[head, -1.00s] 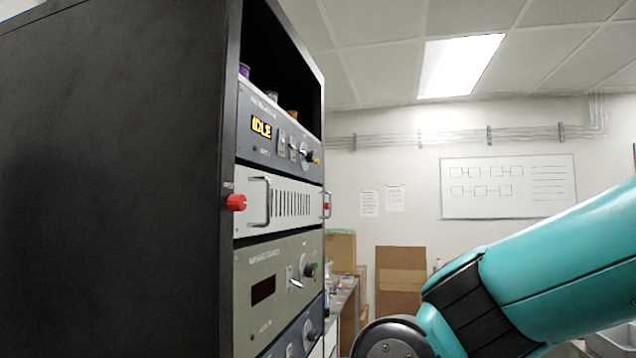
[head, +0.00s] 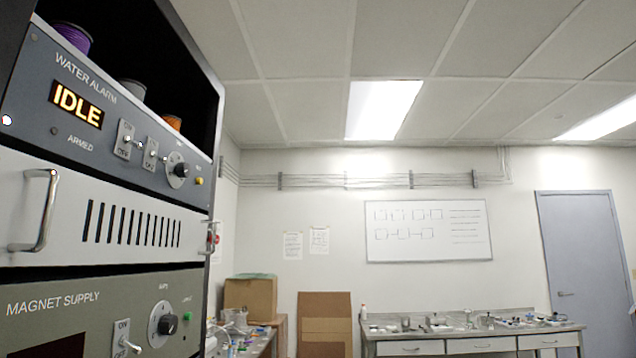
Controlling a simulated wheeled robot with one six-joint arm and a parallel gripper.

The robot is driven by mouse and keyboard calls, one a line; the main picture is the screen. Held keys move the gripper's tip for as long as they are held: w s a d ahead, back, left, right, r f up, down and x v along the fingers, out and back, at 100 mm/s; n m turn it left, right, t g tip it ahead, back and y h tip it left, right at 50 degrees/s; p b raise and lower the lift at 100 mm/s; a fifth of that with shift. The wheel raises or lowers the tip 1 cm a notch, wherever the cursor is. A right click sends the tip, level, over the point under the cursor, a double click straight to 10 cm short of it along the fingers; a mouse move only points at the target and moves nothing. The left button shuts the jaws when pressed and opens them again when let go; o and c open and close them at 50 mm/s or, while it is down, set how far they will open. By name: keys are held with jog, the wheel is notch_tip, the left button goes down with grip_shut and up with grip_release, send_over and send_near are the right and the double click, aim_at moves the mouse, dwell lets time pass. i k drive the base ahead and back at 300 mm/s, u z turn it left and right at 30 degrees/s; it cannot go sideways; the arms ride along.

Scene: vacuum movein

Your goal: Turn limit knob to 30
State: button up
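A black knob (head: 180,169) on a round pale dial sits at the right of the WATER ALARM panel (head: 40,85), beside a yellow button (head: 199,181). Another dark knob (head: 166,324) on a pale dial is on the MAGNET SUPPLY panel (head: 60,285), beside a green button (head: 187,316). The small labels over both knobs are too small to read surely, so I cannot tell which is the limit knob or what either is set to. The amber display (head: 77,104) reads IDLE. My gripper is not in view.
Toggle switches (head: 125,139) stand left of the upper knob. A metal handle (head: 42,210) juts from the vented white panel (head: 190,225). Spools (head: 76,37) lie on top. A cluttered bench (head: 400,325) lines the back wall. The space right of the rack looks open.

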aim_at(182, 170)
jog(key=z, duration=0.5)
jog(key=i, duration=1.25)
jog(key=u, duration=1.8)
